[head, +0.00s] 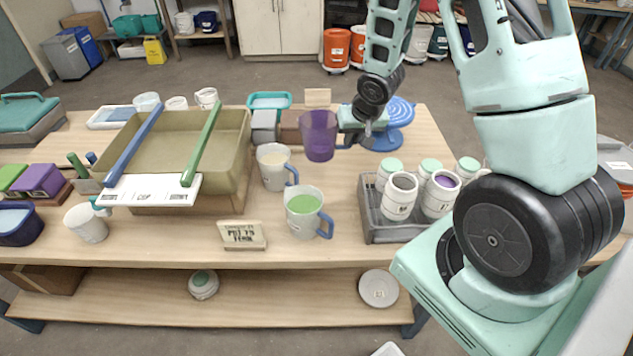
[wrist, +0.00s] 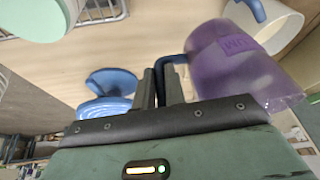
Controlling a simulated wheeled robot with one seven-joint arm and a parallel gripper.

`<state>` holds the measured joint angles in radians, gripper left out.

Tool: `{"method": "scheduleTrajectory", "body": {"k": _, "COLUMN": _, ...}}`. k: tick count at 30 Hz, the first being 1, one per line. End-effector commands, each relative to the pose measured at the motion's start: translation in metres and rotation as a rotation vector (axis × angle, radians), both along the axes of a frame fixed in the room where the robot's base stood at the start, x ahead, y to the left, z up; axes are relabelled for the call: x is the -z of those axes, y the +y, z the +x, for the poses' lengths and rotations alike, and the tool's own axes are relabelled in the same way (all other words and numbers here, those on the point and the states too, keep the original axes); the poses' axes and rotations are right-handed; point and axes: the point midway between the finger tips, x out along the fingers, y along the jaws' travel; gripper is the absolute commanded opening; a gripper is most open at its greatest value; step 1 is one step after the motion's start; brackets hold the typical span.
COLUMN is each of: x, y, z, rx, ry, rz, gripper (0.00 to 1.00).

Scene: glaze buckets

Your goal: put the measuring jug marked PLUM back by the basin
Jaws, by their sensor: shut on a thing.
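The purple see-through measuring jug (head: 318,137) is roughly upright, towards the back of the table, and looks held above it. In the wrist view the purple jug (wrist: 228,58) shows part of its label, ending in "UM". My gripper (head: 364,132) is to the right of the jug, shut on its handle; in the wrist view the fingers (wrist: 161,84) close on the blue handle. The olive basin (head: 243,172) stands left of the jug, with a blue and a green stick and a white strip across it.
A cream-filled jug (head: 271,178) and a green-filled jug (head: 300,228) stand right of the basin. A small sign (head: 241,237) stands at the front. A grey crate of pots (head: 385,236) is to the right. A blue round stand (head: 390,139) is behind my gripper.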

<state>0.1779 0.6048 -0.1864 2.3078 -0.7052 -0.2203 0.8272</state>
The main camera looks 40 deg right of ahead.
Motion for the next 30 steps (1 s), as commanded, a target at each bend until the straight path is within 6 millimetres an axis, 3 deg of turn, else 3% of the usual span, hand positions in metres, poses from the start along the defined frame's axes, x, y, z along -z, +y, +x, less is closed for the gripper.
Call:
{"method": "scheduleTrajectory", "body": {"k": 8, "x": 0.027, "y": 0.001, "z": 0.000, "rx": -0.002, "ry": 0.003, "rz": 0.001, "gripper": 0.00}}
{"method": "scheduleTrajectory", "body": {"k": 15, "x": 0.063, "y": 0.000, "z": -0.001, "rx": -0.003, "ry": 0.004, "rz": 0.000, "gripper": 0.00}}
{"method": "scheduleTrajectory", "body": {"k": 22, "x": 0.078, "y": 0.000, "z": 0.000, "rx": -0.001, "ry": 0.001, "rz": 0.000, "gripper": 0.00}}
{"method": "scheduleTrajectory", "body": {"k": 30, "x": 0.109, "y": 0.000, "z": 0.000, "rx": -0.001, "ry": 0.001, "rz": -0.001, "gripper": 0.00}}
